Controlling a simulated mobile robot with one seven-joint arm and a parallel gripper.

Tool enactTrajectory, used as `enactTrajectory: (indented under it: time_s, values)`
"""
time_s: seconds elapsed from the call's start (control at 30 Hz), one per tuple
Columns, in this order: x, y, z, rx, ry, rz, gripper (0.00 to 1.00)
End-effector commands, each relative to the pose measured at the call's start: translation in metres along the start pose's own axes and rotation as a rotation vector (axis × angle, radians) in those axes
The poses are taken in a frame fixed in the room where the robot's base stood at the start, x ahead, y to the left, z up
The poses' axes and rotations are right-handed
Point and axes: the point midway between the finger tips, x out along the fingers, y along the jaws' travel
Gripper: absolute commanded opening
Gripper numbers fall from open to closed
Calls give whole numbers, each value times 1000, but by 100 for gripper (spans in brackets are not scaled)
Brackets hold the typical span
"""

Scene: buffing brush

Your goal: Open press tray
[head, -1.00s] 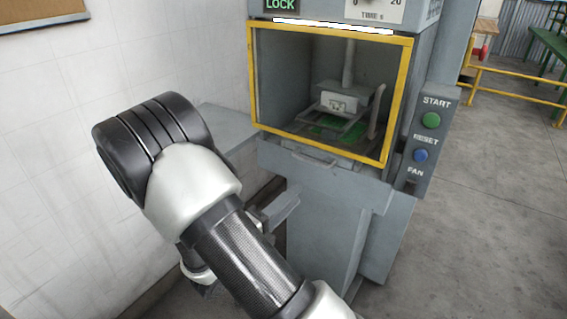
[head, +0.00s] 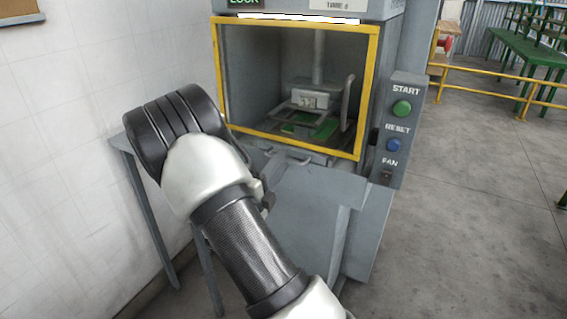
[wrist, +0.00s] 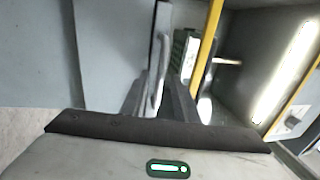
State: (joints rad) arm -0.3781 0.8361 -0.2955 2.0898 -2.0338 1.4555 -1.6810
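The press tray (head: 318,158) is a grey slide at the bottom of the machine's yellow-framed opening, with a small grey bar handle (head: 288,153) on its front. It looks pushed in. Green pieces show inside below the press head (head: 309,98). In the head view my arm hides most of my gripper. In the wrist view two dark fingers of my gripper (wrist: 157,100) point forward with a gap between them, so it looks open. The pale handle (wrist: 157,88) shows at this gap; whether the fingers touch it I cannot tell.
The yellow frame (head: 367,95) borders the opening. A control panel (head: 396,130) with a green START and a blue RESET button is at right. A grey side table (head: 118,142) stands by the wall at left.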

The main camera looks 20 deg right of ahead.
Motion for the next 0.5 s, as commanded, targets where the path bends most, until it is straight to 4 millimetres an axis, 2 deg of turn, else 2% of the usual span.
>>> enactTrajectory:
  time_s: [0.1,0.2,0.5]
  values:
    - [16,1,0,3,2,0,28]
    - [23,0,0,1,1,0,28]
    - [26,0,0,1,0,0,28]
